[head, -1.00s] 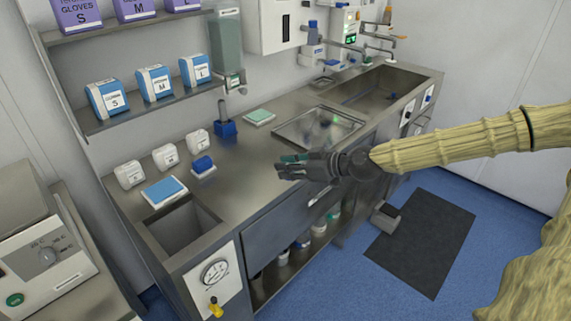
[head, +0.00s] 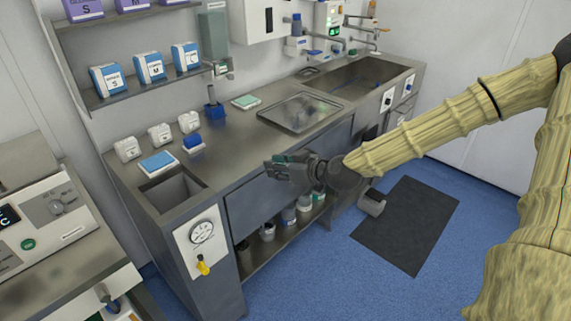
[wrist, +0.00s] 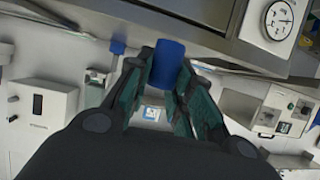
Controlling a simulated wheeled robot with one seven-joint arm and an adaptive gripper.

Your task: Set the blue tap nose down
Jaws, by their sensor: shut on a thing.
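A small blue tap (head: 387,102) shows on a white panel on the cabinet front, below the sink at the far right in the head view. It is too small to tell which way its nose points. My gripper (head: 272,166) is in front of the cabinet's drawer front, well to the left of that tap and apart from it. In the wrist view my gripper's fingers (wrist: 166,85) are closed on a blue cylinder (wrist: 169,62). The cylinder's lower part is hidden between the fingers, and it cannot be made out in the head view.
A yellow tap (head: 203,267) hangs below a gauge (head: 202,232) on the near panel. The steel counter (head: 235,150) carries a blue pad (head: 158,162) and small white boxes. Jars stand on the low shelf. A dark mat (head: 408,225) lies on open blue floor.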

